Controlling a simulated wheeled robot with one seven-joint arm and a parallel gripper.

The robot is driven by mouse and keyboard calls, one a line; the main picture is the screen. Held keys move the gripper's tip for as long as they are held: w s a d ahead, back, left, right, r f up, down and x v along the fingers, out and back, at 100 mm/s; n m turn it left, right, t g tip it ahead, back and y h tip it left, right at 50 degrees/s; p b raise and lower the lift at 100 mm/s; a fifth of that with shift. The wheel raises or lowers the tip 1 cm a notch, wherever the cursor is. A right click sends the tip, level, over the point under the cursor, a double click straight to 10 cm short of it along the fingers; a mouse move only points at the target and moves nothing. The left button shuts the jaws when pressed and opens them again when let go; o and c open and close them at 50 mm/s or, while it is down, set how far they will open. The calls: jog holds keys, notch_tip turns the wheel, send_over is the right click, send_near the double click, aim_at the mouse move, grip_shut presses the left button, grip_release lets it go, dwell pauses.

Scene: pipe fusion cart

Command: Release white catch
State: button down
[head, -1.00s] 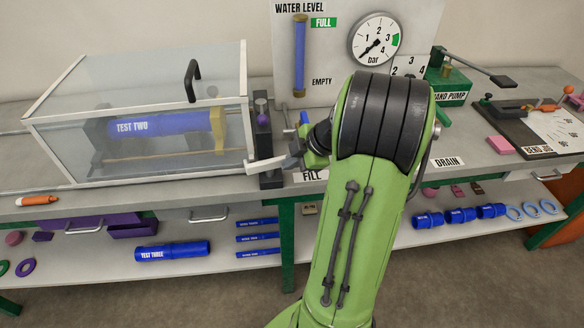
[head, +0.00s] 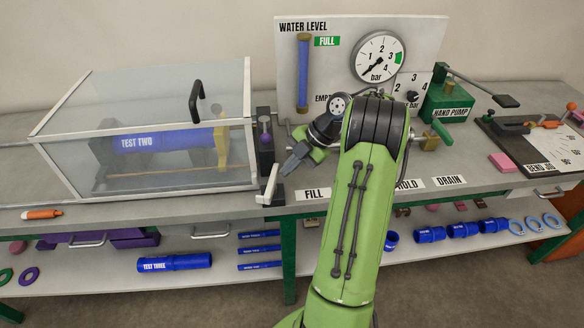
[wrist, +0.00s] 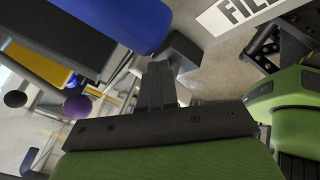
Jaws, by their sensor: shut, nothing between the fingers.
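The white catch (head: 270,186) is at the front right corner of the clear test box (head: 150,135). Its arm points back and up, beside a dark upright block (head: 266,150). My gripper (head: 289,166) is just right of the catch, apart from it as far as I can tell, above the bench near the FILL label. Its fingers are shut and empty, and they also show in the wrist view (wrist: 160,83). I cannot make out the catch surely in the wrist view. The box lid is down, with a black handle (head: 198,92) on top.
A purple knob (wrist: 77,107) and a blue part (wrist: 130,22) lie close to the fingers in the wrist view. The gauge board (head: 425,50) stands behind my arm. A green hand pump (head: 447,100) is at right. The bench front left of the catch holds an orange marker (head: 42,213).

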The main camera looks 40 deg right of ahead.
jog(key=shift+w, duration=0.4)
jog(key=shift+w+r, duration=0.1)
jog(key=shift+w, duration=0.1)
dwell(0.4)
